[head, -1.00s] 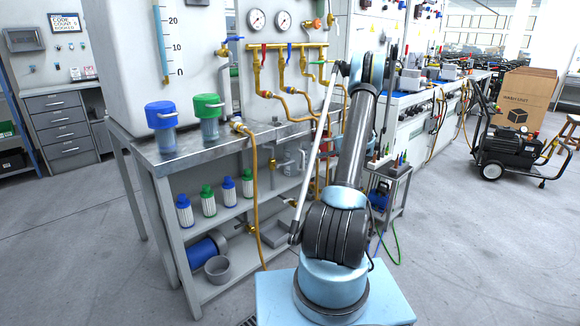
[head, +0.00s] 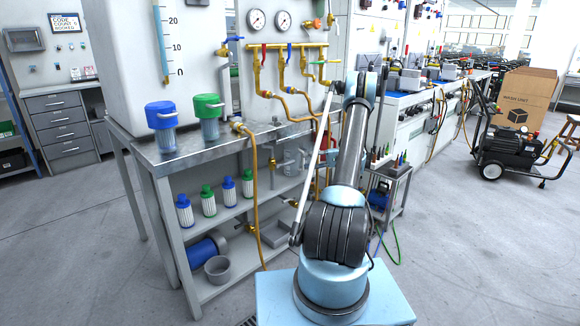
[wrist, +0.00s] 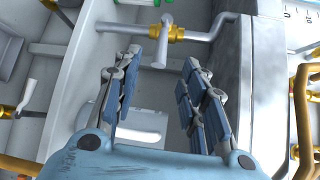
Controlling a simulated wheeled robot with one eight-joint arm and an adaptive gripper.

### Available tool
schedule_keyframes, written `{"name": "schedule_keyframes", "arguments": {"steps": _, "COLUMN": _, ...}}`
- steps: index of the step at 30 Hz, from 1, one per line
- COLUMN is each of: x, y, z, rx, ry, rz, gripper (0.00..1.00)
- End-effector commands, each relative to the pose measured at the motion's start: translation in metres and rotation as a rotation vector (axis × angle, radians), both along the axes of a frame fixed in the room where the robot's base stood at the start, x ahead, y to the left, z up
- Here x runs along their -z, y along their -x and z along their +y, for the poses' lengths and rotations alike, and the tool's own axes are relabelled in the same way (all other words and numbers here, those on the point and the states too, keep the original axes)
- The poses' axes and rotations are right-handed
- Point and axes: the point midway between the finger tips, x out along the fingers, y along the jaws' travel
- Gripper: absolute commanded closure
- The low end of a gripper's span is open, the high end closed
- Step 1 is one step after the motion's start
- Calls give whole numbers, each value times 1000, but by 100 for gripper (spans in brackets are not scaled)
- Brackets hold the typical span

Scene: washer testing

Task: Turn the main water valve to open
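In the wrist view, a valve with a brass body and a grey lever handle (wrist: 160,57) sits on a grey pipe at the top centre. It appears to be the main water valve, but no label shows. My gripper (wrist: 161,60) is open and empty. Its two blue-grey padded fingers stand on either side of the handle's near end in the picture. I cannot tell whether the handle is between the fingers in depth, and no contact shows. In the head view, a brass valve (head: 222,51) is on the pipe beside the white tank. My gripper is hidden there behind my arm.
The white tank (head: 122,70) stands on a metal bench (head: 182,162) with blue (head: 161,115) and green (head: 208,106) filter housings. A brass manifold (head: 287,46) with coloured levers and hoses is on the panel. Open floor lies to the right.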

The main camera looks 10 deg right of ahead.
Motion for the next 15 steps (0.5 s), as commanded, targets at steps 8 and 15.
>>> {"name": "schedule_keyframes", "arguments": {"steps": 8, "x": 7, "y": -7, "z": 50, "rx": -2, "ry": 0, "rz": 0, "gripper": 61}}
{"name": "schedule_keyframes", "arguments": {"steps": 15, "x": 11, "y": -12, "z": 82, "rx": -2, "ry": 0, "rz": 0, "gripper": 61}}
